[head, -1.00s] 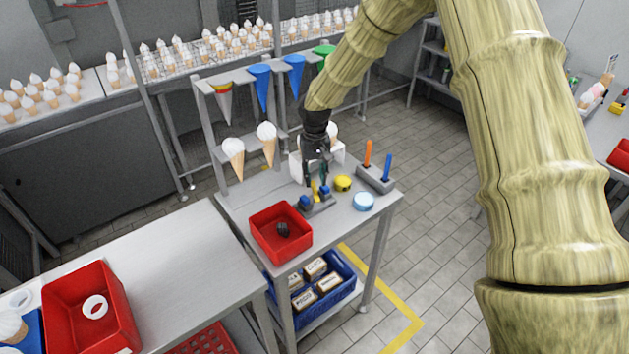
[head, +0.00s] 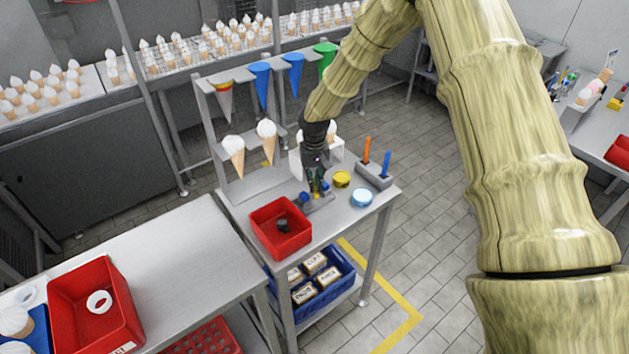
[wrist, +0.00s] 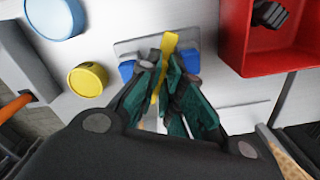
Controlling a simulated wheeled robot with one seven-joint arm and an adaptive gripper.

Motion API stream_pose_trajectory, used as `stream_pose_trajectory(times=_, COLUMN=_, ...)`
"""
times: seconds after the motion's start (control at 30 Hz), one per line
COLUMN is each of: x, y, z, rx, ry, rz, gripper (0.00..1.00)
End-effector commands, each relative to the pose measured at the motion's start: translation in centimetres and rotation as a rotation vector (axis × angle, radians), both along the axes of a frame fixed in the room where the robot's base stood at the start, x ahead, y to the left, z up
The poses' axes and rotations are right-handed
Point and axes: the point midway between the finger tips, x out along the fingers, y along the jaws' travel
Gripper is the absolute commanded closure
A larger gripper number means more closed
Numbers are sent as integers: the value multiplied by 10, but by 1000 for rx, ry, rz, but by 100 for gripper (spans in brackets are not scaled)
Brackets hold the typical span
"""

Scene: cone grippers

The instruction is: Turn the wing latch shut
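The wing latch stands on the small metal table, with a grey plate (wrist: 128,47), a yellow wing (wrist: 169,42) and blue blocks (wrist: 127,71) on either side. In the head view its blue part (head: 327,188) shows beside my gripper (head: 316,187). My gripper (wrist: 170,62) points down at the latch, its dark green fingers close around the yellow wing in the wrist view. The wing runs between the fingers and is partly hidden by them. I cannot tell whether the fingers press on it.
A red bin (head: 268,245) with a dark part in it stands left of the latch. A yellow round piece (head: 342,180), a light blue round piece (head: 362,197) and a grey block with orange and blue pegs (head: 375,176) stand to the right. Cones hang on the rack behind.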

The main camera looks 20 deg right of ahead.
Motion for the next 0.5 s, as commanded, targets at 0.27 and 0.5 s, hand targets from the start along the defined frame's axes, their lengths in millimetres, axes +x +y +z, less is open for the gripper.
stream_pose_trajectory(times=0.27, x=0, y=0, z=0, rx=0, ry=0, rz=-9, gripper=100)
stream_pose_trajectory(times=0.5, x=1, y=1, z=0, rx=-2, ry=-3, rz=-93, gripper=100)
